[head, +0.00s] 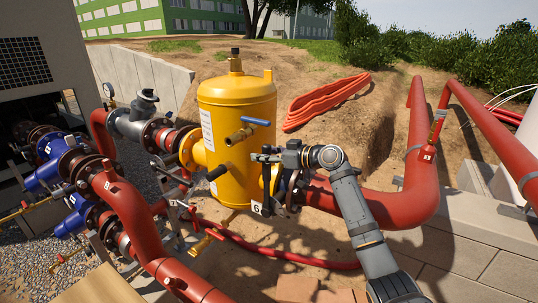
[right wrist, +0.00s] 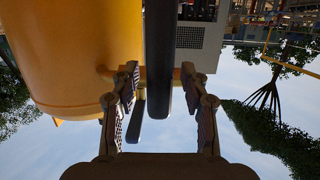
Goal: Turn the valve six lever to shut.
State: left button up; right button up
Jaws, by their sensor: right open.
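Valve six, marked by a white tag with a black 6 (head: 257,208), sits at the lower right of the yellow tank (head: 236,105), on the red pipe. A dark upright lever (head: 266,180) rises beside the tag toward my right gripper (head: 263,154). In the right wrist view a long black bar, which looks like this lever (right wrist: 159,60), runs between the two open fingers of my right gripper (right wrist: 163,100). Gaps show on both sides, so the fingers are not closed on it. The valve body is partly hidden by my right gripper and wrist. My left gripper is not in view.
Red pipes (head: 412,190) run to the right behind my right arm. A red hose (head: 290,262) lies on the sand below.

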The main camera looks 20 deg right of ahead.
jog(key=v, duration=1.1)
jog(key=shift+s+d, duration=0.2)
jog(key=shift+s, duration=0.1)
jog(key=shift+d+r, duration=0.1)
